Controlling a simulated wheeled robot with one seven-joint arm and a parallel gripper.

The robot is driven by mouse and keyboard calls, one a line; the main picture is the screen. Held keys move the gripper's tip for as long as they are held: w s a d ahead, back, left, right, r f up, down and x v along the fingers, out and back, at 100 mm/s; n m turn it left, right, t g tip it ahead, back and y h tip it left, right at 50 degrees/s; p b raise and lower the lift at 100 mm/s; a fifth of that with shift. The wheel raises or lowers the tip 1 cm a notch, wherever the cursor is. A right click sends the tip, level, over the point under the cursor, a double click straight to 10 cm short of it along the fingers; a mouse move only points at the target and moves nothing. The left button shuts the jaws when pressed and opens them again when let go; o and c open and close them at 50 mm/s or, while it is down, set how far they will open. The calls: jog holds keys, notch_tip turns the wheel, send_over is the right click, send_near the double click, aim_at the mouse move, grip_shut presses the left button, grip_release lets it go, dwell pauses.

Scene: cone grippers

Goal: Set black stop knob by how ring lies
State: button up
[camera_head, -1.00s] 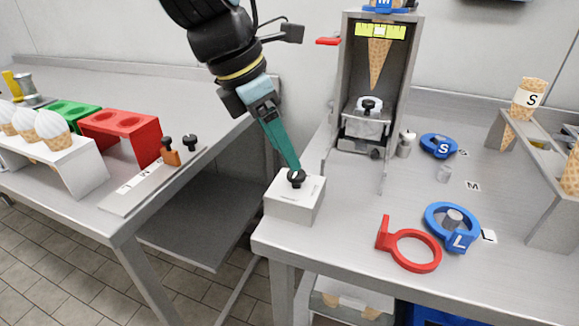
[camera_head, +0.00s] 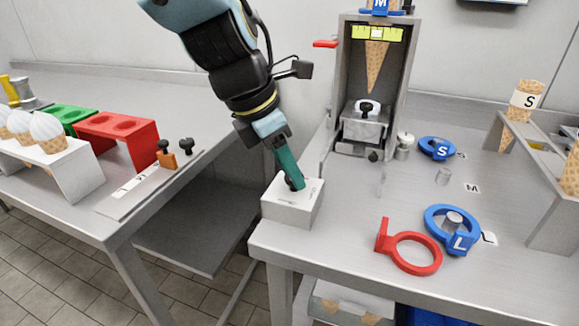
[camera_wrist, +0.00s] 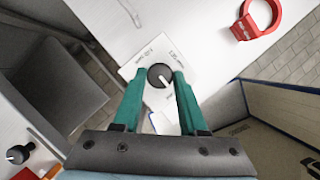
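A white box (camera_head: 283,208) stands at the front left corner of the steel table. In the wrist view its black knob (camera_wrist: 156,74) has a white pointer towards the lower right, between printed labels too small to read surely. My gripper (camera_head: 293,186) is down at this knob. Its green fingers stand on either side of the knob; the gap looks open, and I cannot tell whether they touch it. A red ring (camera_head: 414,270) lies flat, its upright tab at the upper left. A blue L ring (camera_head: 432,218) lies around a grey post. A blue S ring (camera_head: 425,146) lies farther back.
A metal cone stand (camera_head: 348,85) rises behind the box. A slotted rack (camera_head: 553,215) with cones stands at the right. On the left table are a red holder (camera_head: 145,138) and a metal rail (camera_head: 135,195) carrying black knobs. A gap separates the tables.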

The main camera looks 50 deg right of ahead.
grip_shut()
